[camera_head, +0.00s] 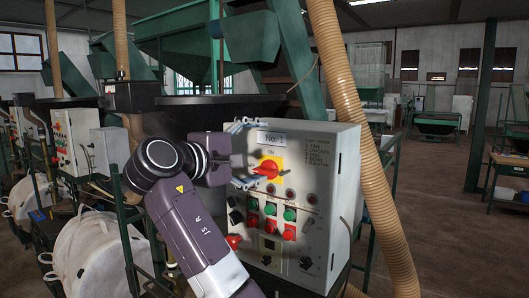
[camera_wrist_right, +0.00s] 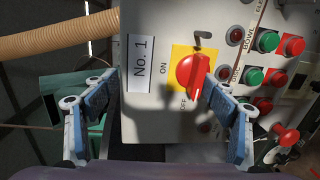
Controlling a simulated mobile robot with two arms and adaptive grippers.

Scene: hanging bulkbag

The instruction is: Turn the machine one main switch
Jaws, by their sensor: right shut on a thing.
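The machine one main switch is a red rotary knob (camera_head: 267,169) on a yellow plate, on the front of the grey control box (camera_head: 335,190) marked "No. 1". In the right wrist view the knob (camera_wrist_right: 192,76) has a white mark at its lower end, near the word OFF; ON is printed to its left. My left gripper is out of view.
Green and red push buttons (camera_head: 271,216) sit below the switch, with a red mushroom button (camera_head: 234,242) at lower left. A tan hose (camera_head: 358,130) hangs right of the box. White bulk bags (camera_head: 90,255) hang at left. Open floor lies to the right.

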